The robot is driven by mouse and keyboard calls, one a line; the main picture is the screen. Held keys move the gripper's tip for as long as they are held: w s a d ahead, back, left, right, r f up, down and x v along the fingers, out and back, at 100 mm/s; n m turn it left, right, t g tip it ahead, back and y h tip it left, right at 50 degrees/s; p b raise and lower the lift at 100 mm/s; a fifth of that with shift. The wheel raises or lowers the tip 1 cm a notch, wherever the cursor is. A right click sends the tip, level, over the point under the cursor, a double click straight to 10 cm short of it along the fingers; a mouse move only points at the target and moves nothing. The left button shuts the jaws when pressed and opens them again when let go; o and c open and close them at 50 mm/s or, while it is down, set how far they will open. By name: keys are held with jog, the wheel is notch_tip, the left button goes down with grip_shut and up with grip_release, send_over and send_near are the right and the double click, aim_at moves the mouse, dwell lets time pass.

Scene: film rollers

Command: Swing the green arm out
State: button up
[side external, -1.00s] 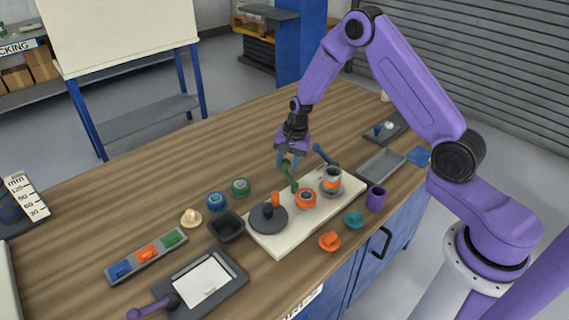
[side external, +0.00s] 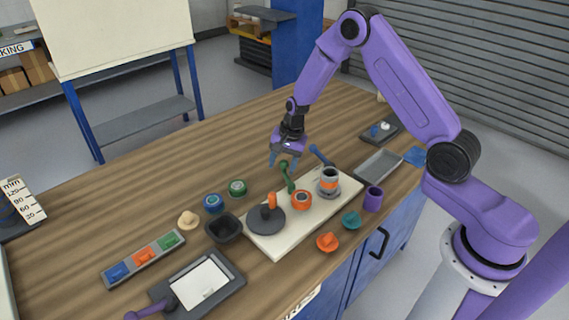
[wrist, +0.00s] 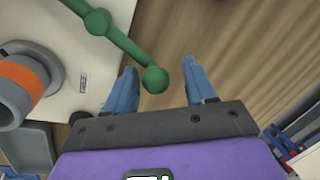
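The green arm (side external: 287,178) is a thin rod with ball-like joints, standing on the cream base plate (side external: 262,243) and leaning up toward my gripper. In the wrist view the green arm (wrist: 128,45) runs in from the top left and ends in a round green knob (wrist: 155,80). My gripper (side external: 283,162) hangs over the knob end, pointing down. In the wrist view its two blue fingers are apart, with the knob between the fingertips (wrist: 160,82). A gap shows on both sides of the knob. I cannot tell exactly how far down the fingers reach.
An orange roller (side external: 301,200), a grey post with an orange band (side external: 329,181) and a dark disc with an orange peg (side external: 266,220) stand on the plate close by. Bare wood lies left of my gripper.

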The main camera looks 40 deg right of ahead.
jog(key=shift+s+d, duration=0.1)
jog(key=shift+d+r, duration=0.1)
jog(key=shift+r, duration=0.35)
jog(key=v, duration=1.6)
jog(key=shift+r, duration=0.25)
jog(key=s+a+r+n+g, duration=0.1)
jog(key=s+a+n, duration=0.4)
jog(key=s, duration=0.2)
jog(key=s+a+r+n, duration=0.2)
jog(key=s+a+n, duration=0.35)
jog(key=s, duration=0.25)
jog(key=s+d+n, duration=0.3)
jog(key=s+n, duration=1)
jog(key=s, duration=0.7)
jog(key=shift+s+f+g+h, duration=0.2)
jog(key=shift+f+g+h, duration=0.1)
jog(key=shift+g+h, duration=0.1)
jog(key=shift+n, duration=0.25)
